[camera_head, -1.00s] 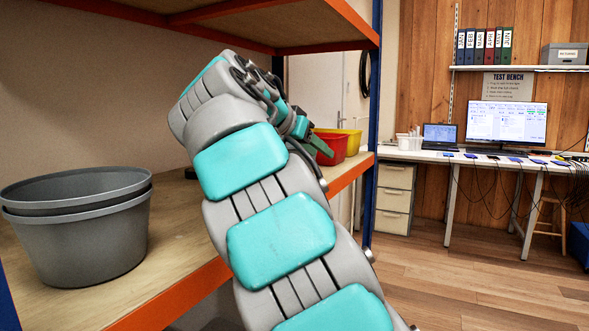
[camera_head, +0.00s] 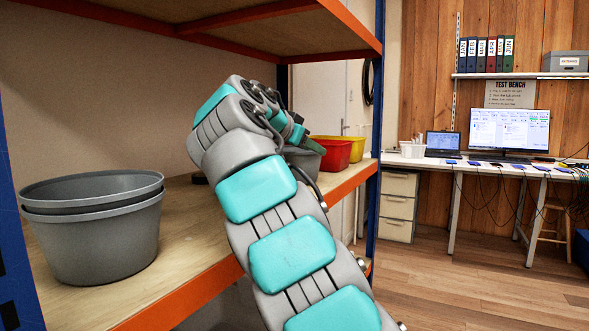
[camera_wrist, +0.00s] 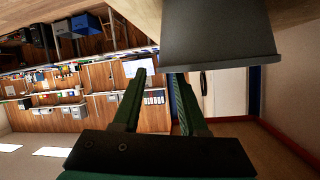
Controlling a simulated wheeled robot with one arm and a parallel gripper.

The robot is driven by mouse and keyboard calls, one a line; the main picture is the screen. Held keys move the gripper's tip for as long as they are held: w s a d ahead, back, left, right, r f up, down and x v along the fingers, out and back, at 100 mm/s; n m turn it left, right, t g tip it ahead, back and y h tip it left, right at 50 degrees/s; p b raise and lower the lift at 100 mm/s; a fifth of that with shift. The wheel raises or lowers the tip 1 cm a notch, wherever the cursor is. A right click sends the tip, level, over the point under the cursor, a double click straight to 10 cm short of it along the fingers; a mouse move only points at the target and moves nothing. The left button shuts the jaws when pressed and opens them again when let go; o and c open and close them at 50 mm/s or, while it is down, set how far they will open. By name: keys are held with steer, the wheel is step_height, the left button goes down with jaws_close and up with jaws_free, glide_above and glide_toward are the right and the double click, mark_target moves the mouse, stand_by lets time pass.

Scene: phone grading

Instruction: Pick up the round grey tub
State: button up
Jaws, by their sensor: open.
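A grey tub (camera_head: 308,160) stands on the shelf beside the red tub, partly hidden by my arm in the head view. In the wrist view a dark grey tub (camera_wrist: 218,38) fills the top right, upside down in the picture, its rim close to my fingers. My gripper (camera_wrist: 159,76) is open, with its two green fingers apart near that rim. The space between them looks empty. Two nested round grey tubs (camera_head: 92,245) stand at the left on the same shelf, apart from my gripper.
A red tub (camera_head: 335,152) and a yellow tub (camera_head: 353,146) stand at the far end of the wooden shelf (camera_head: 185,225). An upper shelf (camera_head: 250,28) hangs over my arm, and a blue post (camera_head: 374,120) stands at the end.

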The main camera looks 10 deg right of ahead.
steer(key=x, duration=0.2)
steer(key=shift+w+d+f, duration=0.15)
steer(key=shift+w+d, duration=0.05)
steer(key=shift+d, duration=0.05)
jaws_close()
stand_by(1.2)
